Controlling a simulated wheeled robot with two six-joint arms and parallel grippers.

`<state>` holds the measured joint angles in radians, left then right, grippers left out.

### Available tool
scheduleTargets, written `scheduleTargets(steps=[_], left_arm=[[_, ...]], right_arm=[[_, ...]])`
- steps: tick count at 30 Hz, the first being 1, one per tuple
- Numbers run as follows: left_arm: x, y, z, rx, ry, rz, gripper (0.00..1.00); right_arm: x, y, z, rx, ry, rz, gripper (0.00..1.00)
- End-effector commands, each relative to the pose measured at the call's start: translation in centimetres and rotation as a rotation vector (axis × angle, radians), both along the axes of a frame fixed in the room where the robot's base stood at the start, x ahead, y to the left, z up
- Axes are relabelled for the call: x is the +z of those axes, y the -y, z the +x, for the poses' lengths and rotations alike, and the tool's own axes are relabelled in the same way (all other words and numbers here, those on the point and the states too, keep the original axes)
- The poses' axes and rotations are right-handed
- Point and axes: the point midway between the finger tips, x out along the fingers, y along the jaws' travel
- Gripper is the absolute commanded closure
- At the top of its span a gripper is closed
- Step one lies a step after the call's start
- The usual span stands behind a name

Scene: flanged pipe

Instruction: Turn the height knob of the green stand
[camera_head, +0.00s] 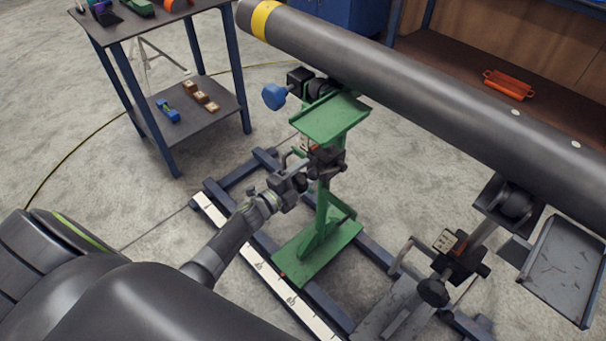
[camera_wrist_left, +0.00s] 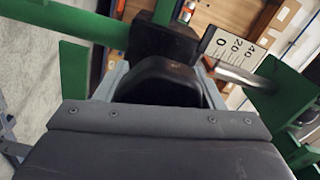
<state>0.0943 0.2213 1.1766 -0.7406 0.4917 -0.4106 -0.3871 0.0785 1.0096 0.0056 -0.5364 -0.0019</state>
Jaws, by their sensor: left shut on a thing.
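The green stand (camera_head: 320,215) stands in the middle of the head view, under the grey pipe (camera_head: 400,85). My left gripper (camera_head: 298,182) reaches in from the left to the dark clamp block on the stand's post. In the left wrist view my left gripper (camera_wrist_left: 160,95) is shut on the black height knob (camera_wrist_left: 158,75), whose rounded body shows between the fingers. Beside it is a white scale plate (camera_wrist_left: 236,46) marked 0, 20 and 40. The knob is mostly hidden by the gripper in the head view. My right gripper is not in view.
A grey stand (camera_head: 462,260) with its own black knob (camera_head: 433,292) stands at the right under the pipe. A side table (camera_head: 205,110) is at the upper left. Floor rails surround the stand's base.

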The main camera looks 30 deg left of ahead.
Motion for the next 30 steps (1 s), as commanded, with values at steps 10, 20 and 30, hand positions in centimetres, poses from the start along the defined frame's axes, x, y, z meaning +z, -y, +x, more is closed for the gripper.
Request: scheduleTargets(steps=[10, 20, 30], left_arm=[[-0.11, -0.03, -0.04, 0.001, -0.006, -0.015, 0.61], [-0.08, -0.02, -0.03, 0.001, -0.006, -0.014, 0.16], [-0.06, -0.15, -0.37, 0.001, -0.006, -0.013, 0.16]], right_arm=[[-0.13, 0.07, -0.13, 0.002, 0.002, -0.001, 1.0], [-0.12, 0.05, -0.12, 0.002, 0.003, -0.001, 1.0], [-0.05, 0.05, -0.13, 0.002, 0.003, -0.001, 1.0]])
